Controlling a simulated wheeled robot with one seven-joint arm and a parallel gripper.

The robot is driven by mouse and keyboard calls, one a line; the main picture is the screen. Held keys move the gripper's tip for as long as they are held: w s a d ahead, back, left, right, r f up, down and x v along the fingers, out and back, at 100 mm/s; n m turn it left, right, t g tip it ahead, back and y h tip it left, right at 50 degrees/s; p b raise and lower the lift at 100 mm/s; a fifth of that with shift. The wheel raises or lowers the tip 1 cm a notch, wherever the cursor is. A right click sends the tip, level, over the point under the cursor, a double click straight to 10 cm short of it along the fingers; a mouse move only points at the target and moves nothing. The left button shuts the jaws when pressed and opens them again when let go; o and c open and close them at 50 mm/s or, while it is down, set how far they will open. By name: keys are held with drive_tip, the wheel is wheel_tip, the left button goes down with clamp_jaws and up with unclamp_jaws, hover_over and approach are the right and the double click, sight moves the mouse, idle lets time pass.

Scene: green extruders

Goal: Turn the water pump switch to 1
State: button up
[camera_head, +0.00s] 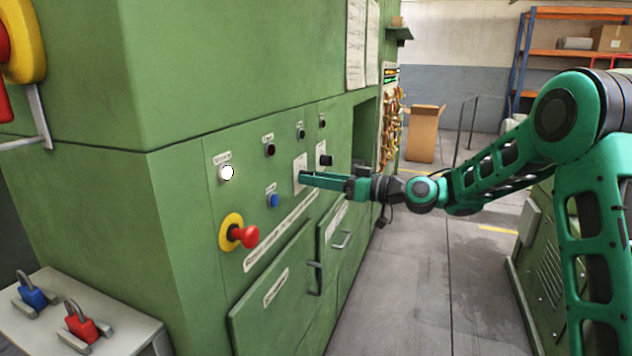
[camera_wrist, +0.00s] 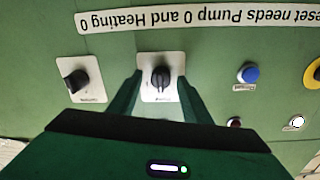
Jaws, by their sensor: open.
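A black rotary switch (camera_wrist: 160,78) on a white plate sits on the green panel. Its plate (camera_head: 300,170) shows in the head view, with the knob hidden by my gripper. In the wrist view, which is upside down, the knob's pointer runs about vertical. A second black rotary switch (camera_wrist: 77,80) is beside it, also seen in the head view (camera_head: 325,160), its pointer tilted. The labels are too small to read, so I cannot tell which is the water pump. My gripper (camera_head: 305,178) is open, its fingers either side of the first switch; contact with the knob is not visible.
A blue button (camera_head: 273,200), a white lamp (camera_head: 227,172) and a red emergency stop (camera_head: 243,236) are on the same panel. Drawer handles (camera_head: 316,278) project below. The floor (camera_head: 420,270) right of the cabinet is clear.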

drive_tip(key=shift+a, duration=0.15)
drive_tip(key=shift+c, duration=0.2)
drive_tip(key=c, duration=1)
drive_tip(key=shift+w+m, duration=0.1)
drive_tip(key=shift+m, duration=0.3)
drive_tip(key=shift+w+d+m, duration=0.15)
drive_tip(key=shift+m, duration=2.55)
drive_tip(key=shift+w+d+m, duration=0.1)
drive_tip(key=shift+d+m, duration=0.05)
drive_tip(key=shift+m, duration=2.55)
